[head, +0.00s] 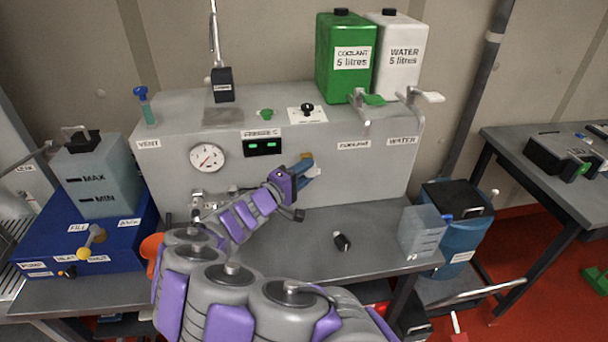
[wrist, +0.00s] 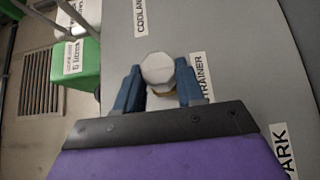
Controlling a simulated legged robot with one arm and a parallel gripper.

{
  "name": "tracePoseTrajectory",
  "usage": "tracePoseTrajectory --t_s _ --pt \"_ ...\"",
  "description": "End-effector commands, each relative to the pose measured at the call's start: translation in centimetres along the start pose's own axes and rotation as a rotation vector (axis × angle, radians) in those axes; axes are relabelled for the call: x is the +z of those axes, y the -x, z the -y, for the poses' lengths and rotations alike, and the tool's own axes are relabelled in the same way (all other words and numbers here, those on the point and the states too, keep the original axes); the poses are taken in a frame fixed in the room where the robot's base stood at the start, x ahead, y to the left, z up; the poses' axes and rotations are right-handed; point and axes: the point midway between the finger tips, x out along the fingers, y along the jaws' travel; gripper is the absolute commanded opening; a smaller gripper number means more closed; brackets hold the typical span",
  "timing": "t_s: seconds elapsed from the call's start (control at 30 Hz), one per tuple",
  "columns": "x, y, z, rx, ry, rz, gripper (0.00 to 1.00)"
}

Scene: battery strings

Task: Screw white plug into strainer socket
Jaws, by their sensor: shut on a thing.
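The white plug (wrist: 157,69) is an octagonal-looking cap between the two blue fingers of my gripper (wrist: 158,88) in the wrist view. My gripper is shut on it. A brass-coloured ring shows just under the plug, beside the label ending in "TRAINER" on the grey panel. The strainer socket itself is mostly hidden by the plug and fingers, so I cannot tell how far the plug sits in it. In the head view my gripper (head: 304,169) is at the front face of the grey cabinet (head: 345,185), with a bit of the white plug (head: 314,172) showing.
A pressure gauge (head: 207,157) and a green display (head: 262,147) are left of my gripper. Green coolant (head: 343,85) and white water (head: 402,30) containers stand on top. A small black part (head: 342,241) lies on the bench (head: 290,250). A clear container (head: 421,230) stands at right.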

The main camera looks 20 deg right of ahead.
Motion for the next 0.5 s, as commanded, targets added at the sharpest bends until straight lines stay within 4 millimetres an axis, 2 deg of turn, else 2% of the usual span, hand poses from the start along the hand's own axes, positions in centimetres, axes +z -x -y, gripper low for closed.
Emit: tracePoseTrajectory --t_s 0.23,0.5 --pt "-0.28 -0.2 -0.09 -0.01 -0.01 0.0 0.01" --pt "-0.25 -0.26 -0.62 -0.211 -0.171 0.0 0.01"
